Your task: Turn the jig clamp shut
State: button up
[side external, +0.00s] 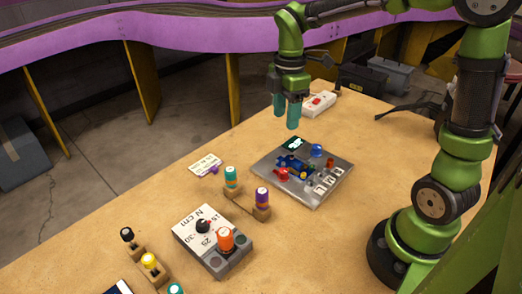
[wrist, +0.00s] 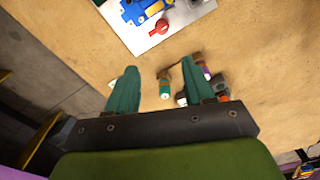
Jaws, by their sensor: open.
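The jig is a grey metal plate (side external: 318,192) on the wooden table, with a blue fixture (side external: 292,163) on it. A red part (side external: 281,174), probably the clamp handle, sits at the fixture's left end. In the wrist view the red part (wrist: 161,26) has a round head and a short arm, beside the blue fixture (wrist: 140,10); the frame's top edge cuts the jig off. My gripper (side external: 287,118) is open and empty, in the air above and behind the jig. Its teal fingers show apart in the wrist view (wrist: 160,66), touching nothing.
A torque tester box (side external: 203,242) with an orange-topped driver stands in front. Teal-topped (side external: 231,175) and purple-topped (side external: 262,196) drivers stand in wooden holders left of the jig. A white box (side external: 319,104) with a red button lies behind. The table right of the jig is clear.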

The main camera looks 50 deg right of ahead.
jog(key=n, duration=0.1)
send_near(283, 170)
notch_tip(283, 170, down, 9)
jog(key=shift+r, duration=0.2)
dwell(0.4)
grip_shut()
